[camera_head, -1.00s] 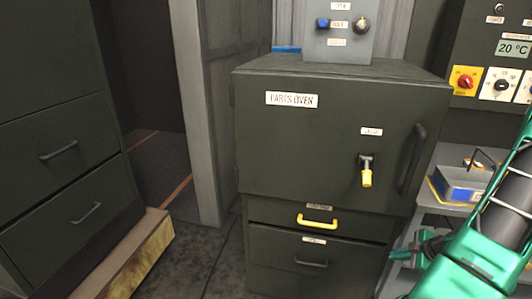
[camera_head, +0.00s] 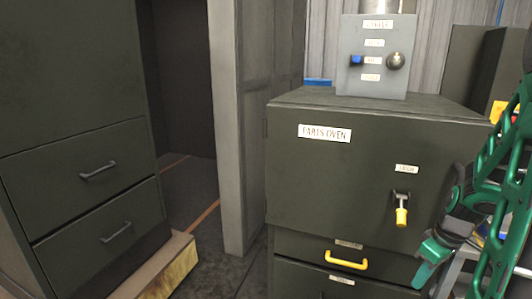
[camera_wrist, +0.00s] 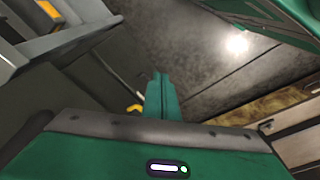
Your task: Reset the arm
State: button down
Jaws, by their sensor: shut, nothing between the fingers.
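My arm (camera_head: 500,175) is green and black and stands upright at the right edge of the head view. My gripper (camera_head: 425,278) is at its lower end, in front of the right side of the parts oven, pointing down. In the wrist view my gripper (camera_wrist: 161,78) shows its two green fingers together, with nothing between them. It hangs in the air above the floor (camera_wrist: 190,55), apart from the oven.
The dark parts oven (camera_head: 330,180) has a yellow latch handle (camera_head: 402,216) and a yellow drawer handle (camera_head: 347,264). A grey control box (camera_head: 374,85) stands on top. A dark drawer cabinet (camera_head: 80,130) stands left, near a wooden-edged block (camera_head: 165,275). Floor lies between them.

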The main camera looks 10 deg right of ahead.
jog(key=s+a+r+m+g, duration=0.1)
jog(key=s+a+r+m, duration=0.8)
jog(key=s+a+r, duration=0.2)
jog(key=shift+s, duration=0.25)
jog(key=shift+r, duration=0.1)
dwell(0.4)
